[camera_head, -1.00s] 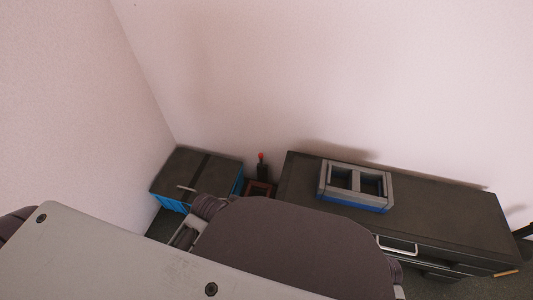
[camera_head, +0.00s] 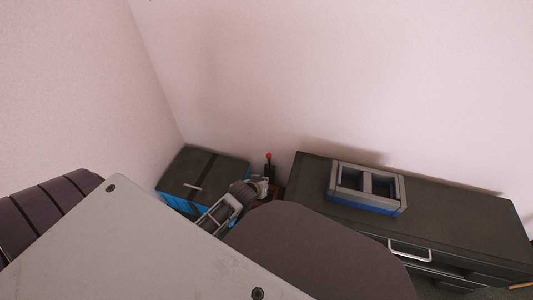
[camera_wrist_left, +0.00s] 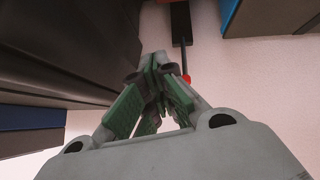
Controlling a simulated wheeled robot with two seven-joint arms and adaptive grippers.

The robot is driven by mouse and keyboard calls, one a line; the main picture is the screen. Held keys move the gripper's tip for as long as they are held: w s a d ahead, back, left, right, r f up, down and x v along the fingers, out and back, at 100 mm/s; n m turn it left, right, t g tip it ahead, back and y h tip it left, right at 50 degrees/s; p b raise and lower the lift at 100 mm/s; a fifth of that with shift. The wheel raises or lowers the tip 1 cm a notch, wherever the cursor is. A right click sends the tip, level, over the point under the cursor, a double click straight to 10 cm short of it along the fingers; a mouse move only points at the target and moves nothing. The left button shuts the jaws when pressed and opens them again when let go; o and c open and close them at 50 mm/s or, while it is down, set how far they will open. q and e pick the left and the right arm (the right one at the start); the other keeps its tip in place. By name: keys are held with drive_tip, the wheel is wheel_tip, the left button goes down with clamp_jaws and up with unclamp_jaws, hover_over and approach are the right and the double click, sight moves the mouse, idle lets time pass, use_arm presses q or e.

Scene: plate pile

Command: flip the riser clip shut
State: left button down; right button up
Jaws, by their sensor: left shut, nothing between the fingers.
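What I take to be the riser clip is a small dark upright lever with a red ball tip (camera_head: 269,156), standing between the two cabinets. In the left wrist view its red tip (camera_wrist_left: 186,79) ends a thin dark rod on a black block (camera_wrist_left: 179,22). My left gripper (camera_head: 265,186) is just in front of the lever's base in the head view and partly hides it. In the wrist view the green-padded fingers of that gripper (camera_wrist_left: 155,62) meet at their tips, shut and empty, beside the red tip. I cannot tell whether they touch it. My right gripper is not in view.
A dark low cabinet (camera_head: 450,207) with a handle stands on the right, bearing a grey-and-blue two-bay frame (camera_head: 366,186). A dark-topped blue box (camera_head: 190,172) stands left of the lever. The pale wall (camera_head: 330,80) is close behind. My own arm hides much of the foreground.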

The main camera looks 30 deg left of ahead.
sight(269, 163)
use_arm(q)
drive_tip(key=shift+w+a+f+n+t+h, duration=0.55)
drive_tip(key=shift+w+a+f+n+t, duration=1.1)
drive_tip(key=shift+w+a, duration=1.3)
drive_tip(key=shift+w+a+f+n+t+h, duration=0.55)
drive_tip(key=shift+w+a+f+n+t, duration=1.05)
drive_tip(key=shift+w+a, duration=1.35)
drive_tip(key=shift+s+a+r+n+t+h+b, duration=0.15)
drive_tip(key=shift+s+a+n+t+h, duration=0.35)
drive_tip(key=shift+h, duration=0.4)
drive_tip(key=shift+s+a+r+n+t+h+b, duration=0.15)
drive_tip(key=shift+s+a+n+h, duration=0.25)
drive_tip(key=shift+a+h, duration=0.45)
drive_tip(key=shift+s+a+r+n+t+h+b, duration=0.15)
drive_tip(key=shift+s+a+n+t+h, duration=0.3)
drive_tip(key=shift+h, duration=0.5)
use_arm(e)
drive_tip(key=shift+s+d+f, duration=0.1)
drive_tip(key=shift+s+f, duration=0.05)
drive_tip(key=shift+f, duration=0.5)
use_arm(q)
drive_tip(key=shift+w, duration=0.1)
